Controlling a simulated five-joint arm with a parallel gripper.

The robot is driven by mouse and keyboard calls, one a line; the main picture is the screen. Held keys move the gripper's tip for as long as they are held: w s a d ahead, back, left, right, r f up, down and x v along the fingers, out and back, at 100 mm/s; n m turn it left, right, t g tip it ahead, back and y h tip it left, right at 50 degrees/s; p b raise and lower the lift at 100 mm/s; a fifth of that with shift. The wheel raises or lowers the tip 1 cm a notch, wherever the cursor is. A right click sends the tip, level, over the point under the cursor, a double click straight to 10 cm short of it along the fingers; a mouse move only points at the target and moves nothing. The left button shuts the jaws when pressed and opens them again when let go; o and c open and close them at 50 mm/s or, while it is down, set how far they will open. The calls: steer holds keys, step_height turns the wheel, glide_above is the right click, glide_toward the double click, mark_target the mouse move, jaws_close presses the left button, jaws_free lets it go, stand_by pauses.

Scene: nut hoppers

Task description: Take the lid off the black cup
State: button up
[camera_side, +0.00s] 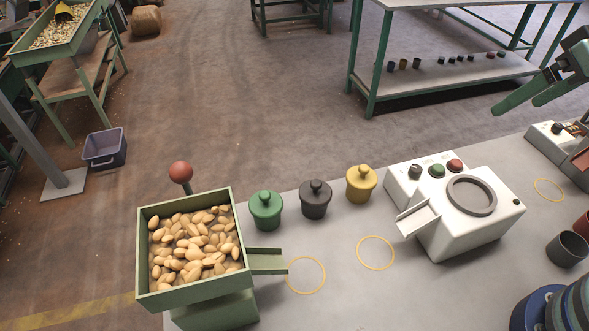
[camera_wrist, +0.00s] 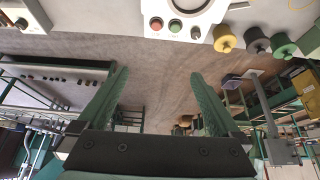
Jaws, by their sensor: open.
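The black cup (camera_side: 315,205) stands upright on the grey table with its knobbed black lid (camera_side: 316,188) on it. It is between a lidded green cup (camera_side: 265,212) on its left and a lidded yellow cup (camera_side: 361,188) on its right. In the wrist view the black cup (camera_wrist: 257,42) shows near the top right, between the yellow cup (camera_wrist: 224,40) and the green cup (camera_wrist: 283,46). My gripper (camera_wrist: 158,85) is open and empty, its two green fingers spread wide. In the side view my gripper (camera_side: 520,103) is at the far right, well away from the cups.
A green hopper of nuts (camera_side: 140,232) with a chute stands left of the cups. A white machine (camera_side: 478,235) with a round ring stands right of them. Yellow rings (camera_side: 375,236) mark the table in front. An open dark cup (camera_side: 567,250) sits at the right.

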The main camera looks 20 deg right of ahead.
steer(key=w+a+r+n+g, duration=0.1)
steer(key=w+a+n, duration=0.3)
steer(key=a, duration=0.2)
steer(key=n+g, duration=0.5)
steer(key=n, duration=0.8)
glide_above(316, 183)
step_height(316, 183, down, 9)
steer(key=f, duration=0.6)
steer(key=shift+s+d+f, duration=0.1)
steer(key=shift+d+f, duration=0.1)
steer(key=shift+a+f, duration=0.15)
steer(key=shift+f, duration=2.5)
steer(key=shift+w, duration=0.2)
steer(key=shift+c, duration=0.3)
